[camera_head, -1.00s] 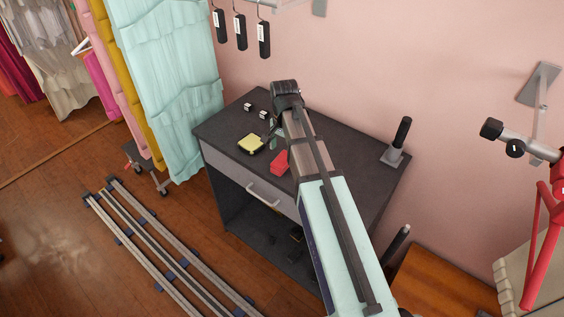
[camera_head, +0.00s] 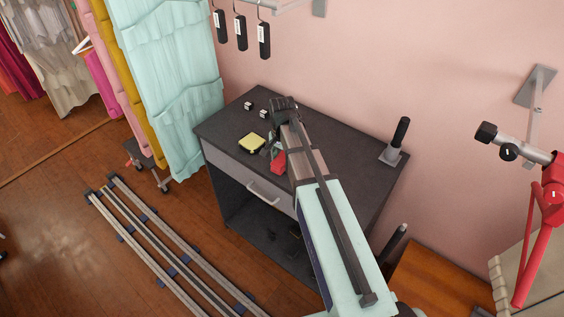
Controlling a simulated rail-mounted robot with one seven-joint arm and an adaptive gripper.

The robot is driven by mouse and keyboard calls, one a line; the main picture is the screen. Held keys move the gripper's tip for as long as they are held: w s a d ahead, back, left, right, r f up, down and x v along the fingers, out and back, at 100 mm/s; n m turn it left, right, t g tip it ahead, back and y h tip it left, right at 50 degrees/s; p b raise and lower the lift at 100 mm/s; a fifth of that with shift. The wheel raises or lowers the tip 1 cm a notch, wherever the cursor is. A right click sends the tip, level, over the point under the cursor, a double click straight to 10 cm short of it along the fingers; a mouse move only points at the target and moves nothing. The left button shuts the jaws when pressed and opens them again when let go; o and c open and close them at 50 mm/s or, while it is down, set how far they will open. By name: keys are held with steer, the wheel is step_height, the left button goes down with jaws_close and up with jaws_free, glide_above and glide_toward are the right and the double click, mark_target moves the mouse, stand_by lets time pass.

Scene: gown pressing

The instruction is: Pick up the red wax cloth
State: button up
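The red wax cloth (camera_head: 278,163) is a small red block-like piece on the dark cabinet top, near its front edge. My arm reaches over the cabinet from the lower right. My gripper (camera_head: 272,149) points down right beside the cloth and overlaps its upper edge in the picture. The fingers are small and partly hidden by my wrist, so I cannot tell whether they are open or touch the cloth.
A yellow pad (camera_head: 251,143) lies left of the cloth on the cabinet (camera_head: 350,160). Two small dark-and-white items (camera_head: 263,114) sit behind it. A black-handled tool (camera_head: 400,134) stands at the right end. Rails (camera_head: 150,245) run along the floor in front.

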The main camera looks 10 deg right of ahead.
mark_target(282, 158)
steer(key=c, duration=0.5)
steer(key=shift+r, duration=0.15)
step_height(282, 158, up, 20)
steer(key=b, duration=0.4)
steer(key=o, duration=0.4)
steer(key=c, duration=0.5)
steer(key=shift+p, duration=0.3)
